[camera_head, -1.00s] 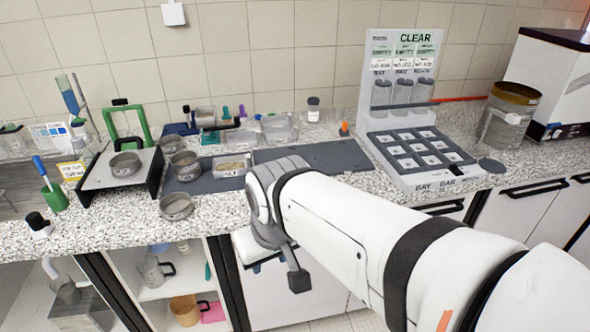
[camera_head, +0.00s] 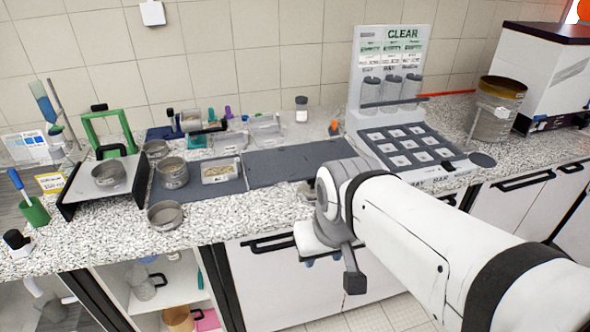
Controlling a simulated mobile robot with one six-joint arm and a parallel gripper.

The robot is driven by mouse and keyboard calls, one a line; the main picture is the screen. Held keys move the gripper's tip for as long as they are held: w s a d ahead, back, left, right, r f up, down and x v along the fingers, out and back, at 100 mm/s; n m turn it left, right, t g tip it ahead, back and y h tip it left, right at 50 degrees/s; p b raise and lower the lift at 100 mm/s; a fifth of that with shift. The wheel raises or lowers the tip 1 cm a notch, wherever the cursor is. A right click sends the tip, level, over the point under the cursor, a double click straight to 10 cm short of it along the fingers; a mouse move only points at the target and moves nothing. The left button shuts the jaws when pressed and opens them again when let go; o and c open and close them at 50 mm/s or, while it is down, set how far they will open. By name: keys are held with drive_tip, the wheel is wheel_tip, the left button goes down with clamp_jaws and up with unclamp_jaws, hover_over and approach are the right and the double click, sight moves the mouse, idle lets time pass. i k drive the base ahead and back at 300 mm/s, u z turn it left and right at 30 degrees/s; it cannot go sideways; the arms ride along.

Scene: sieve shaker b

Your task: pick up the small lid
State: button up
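A flat dark grey disc (camera_head: 482,160), which looks like the small lid, lies on the speckled counter at the right, just beside the grey sample rack. It lies apart from my arm, with nothing on it. My gripper (camera_head: 315,242) is at the end of my white arm, in front of the counter's front edge and well to the left of the disc. My wrist partly covers it. Its fingers cannot be made out, and no held object shows.
The sample rack (camera_head: 410,150) with several cells stands left of the disc. A clear jar with a brown top (camera_head: 494,108) stands behind it. Metal sieve rings (camera_head: 165,215) and a balance (camera_head: 75,194) stand at left. The counter's front edge (camera_head: 270,229) lies close to my wrist.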

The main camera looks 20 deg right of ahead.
sight(305, 192)
drive_tip(key=u, duration=0.05)
drive_tip(key=i, duration=1)
drive_tip(key=z, duration=0.05)
